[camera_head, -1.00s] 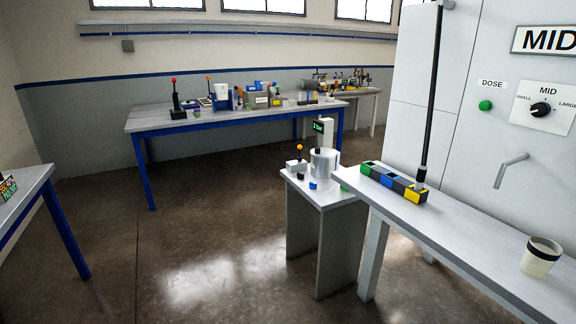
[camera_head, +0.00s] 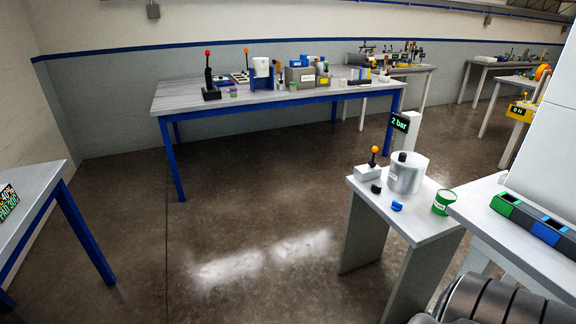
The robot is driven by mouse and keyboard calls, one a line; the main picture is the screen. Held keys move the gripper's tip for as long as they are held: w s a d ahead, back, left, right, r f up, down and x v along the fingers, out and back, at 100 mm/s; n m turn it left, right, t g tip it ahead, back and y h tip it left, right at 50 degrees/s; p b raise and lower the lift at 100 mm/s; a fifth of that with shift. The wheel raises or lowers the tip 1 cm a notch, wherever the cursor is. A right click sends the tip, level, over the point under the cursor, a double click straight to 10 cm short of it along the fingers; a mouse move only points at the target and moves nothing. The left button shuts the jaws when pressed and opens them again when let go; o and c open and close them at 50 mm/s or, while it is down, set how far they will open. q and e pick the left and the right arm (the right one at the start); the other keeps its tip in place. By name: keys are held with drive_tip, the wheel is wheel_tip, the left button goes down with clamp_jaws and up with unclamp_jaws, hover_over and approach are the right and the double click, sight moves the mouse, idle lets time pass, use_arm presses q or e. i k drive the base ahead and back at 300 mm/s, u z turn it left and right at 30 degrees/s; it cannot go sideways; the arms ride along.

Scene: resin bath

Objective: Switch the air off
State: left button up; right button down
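A small lever with an orange ball knob (camera_head: 374,151) stands upright on a white box (camera_head: 369,172) on the small grey-white table (camera_head: 417,228). Behind the pot on that table, a dark display (camera_head: 400,122) reads "2 bar" in green. A silver cylindrical pot (camera_head: 406,175) with a black knob on its lid stands right of the lever. A black piece (camera_head: 376,188) and a blue piece (camera_head: 397,206) lie in front of them. Neither of my grippers shows in view.
A green tin (camera_head: 444,202) stands at the small table's right edge. A white bench with a green and blue tray (camera_head: 506,205) adjoins at right. A blue-legged table (camera_head: 172,97) with a red-knobbed lever (camera_head: 208,73) stands behind. Open floor lies left of the small table.

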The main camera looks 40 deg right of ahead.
sight(376, 189)
drive_tip(key=u, duration=0.05)
drive_tip(key=i, duration=1.75)
drive_tip(key=z, duration=0.35)
